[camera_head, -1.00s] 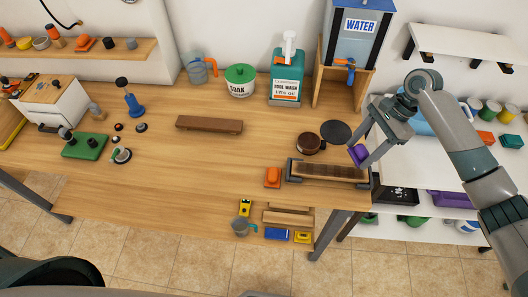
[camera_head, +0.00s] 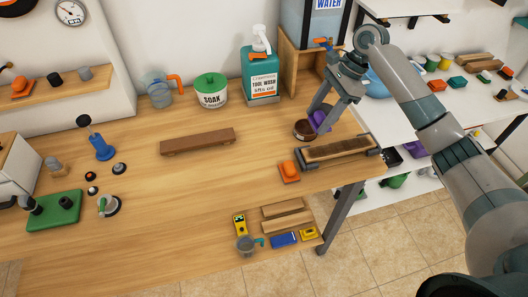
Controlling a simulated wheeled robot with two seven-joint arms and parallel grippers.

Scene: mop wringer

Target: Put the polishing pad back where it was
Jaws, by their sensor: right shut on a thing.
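My right gripper (camera_head: 322,112) is shut on a small purple piece (camera_head: 319,122), which I take to be the polishing pad. It holds the piece at the right of the wooden bench, beside and partly behind a brown round pot (camera_head: 303,131). I cannot tell whether the piece touches the bench. The dark round disc behind the pot is mostly hidden by my gripper. A long brown brush-like board (camera_head: 338,149) lies in a grey-ended holder in front. My left gripper is not in view.
An orange block (camera_head: 289,171) sits left of the holder. The water dispenser's wooden stand (camera_head: 291,76) and tool wash bottle (camera_head: 260,72) are behind. A brown plank (camera_head: 198,141) lies mid-bench, with clear bench around it. A white side table (camera_head: 398,120) is at right.

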